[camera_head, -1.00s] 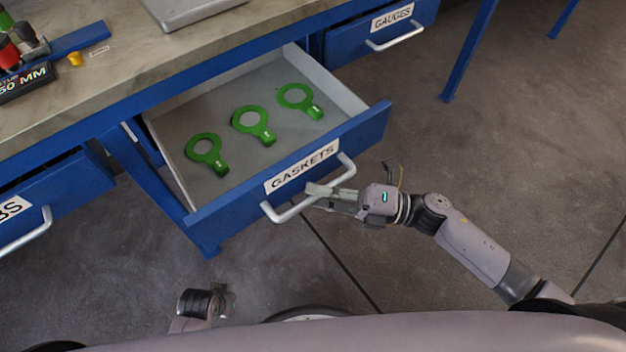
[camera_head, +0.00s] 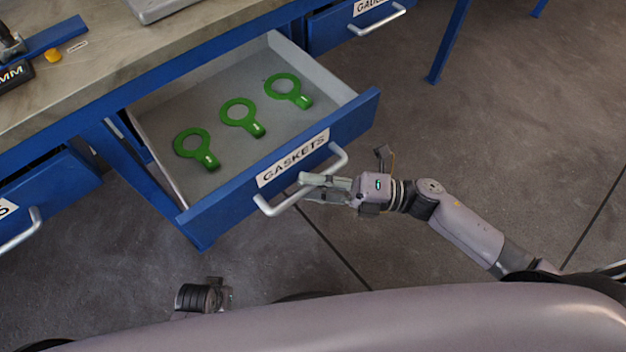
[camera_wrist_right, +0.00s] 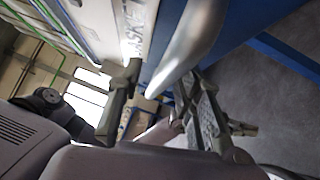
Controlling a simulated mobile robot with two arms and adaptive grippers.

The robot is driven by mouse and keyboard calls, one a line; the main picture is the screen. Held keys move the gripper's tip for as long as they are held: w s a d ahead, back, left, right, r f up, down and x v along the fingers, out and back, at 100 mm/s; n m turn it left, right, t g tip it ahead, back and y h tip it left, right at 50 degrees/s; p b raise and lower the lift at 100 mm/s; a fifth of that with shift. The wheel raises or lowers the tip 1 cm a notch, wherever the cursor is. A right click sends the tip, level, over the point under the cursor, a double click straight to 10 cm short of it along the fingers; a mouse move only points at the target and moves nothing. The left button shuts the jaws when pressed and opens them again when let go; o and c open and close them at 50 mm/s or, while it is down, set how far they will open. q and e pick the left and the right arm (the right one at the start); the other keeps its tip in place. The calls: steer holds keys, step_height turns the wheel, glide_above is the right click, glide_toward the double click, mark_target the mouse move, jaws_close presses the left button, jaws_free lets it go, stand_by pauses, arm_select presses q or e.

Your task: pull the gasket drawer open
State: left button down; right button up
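The gasket drawer (camera_head: 345,124) stands pulled out from the blue bench, its grey interior showing. Three green ring gaskets with tabs lie inside: left (camera_head: 196,149), middle (camera_head: 242,117) and right (camera_head: 288,90). Its white front label (camera_head: 293,158) reads GASKETS, with a pale bar handle (camera_head: 276,208) below. My right gripper (camera_head: 309,187) is at the handle. In the right wrist view its two fingers (camera_wrist_right: 160,103) are apart, with the handle (camera_wrist_right: 190,42) running between them. My left gripper (camera_head: 218,294) shows only partly at the bottom, away from the drawer.
The GAUGES drawer (camera_head: 345,29) is at the upper right and another handled drawer (camera_head: 45,195) at the left. The benchtop (camera_head: 120,65) carries a yellow piece (camera_head: 53,55) and a grey tray (camera_head: 160,8). The floor right of the drawer is clear.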

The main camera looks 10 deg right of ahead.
steer(key=shift+d, duration=0.2)
steer(key=v, duration=1.1)
steer(key=shift+d, duration=0.3)
steer(key=shift+f, duration=0.15)
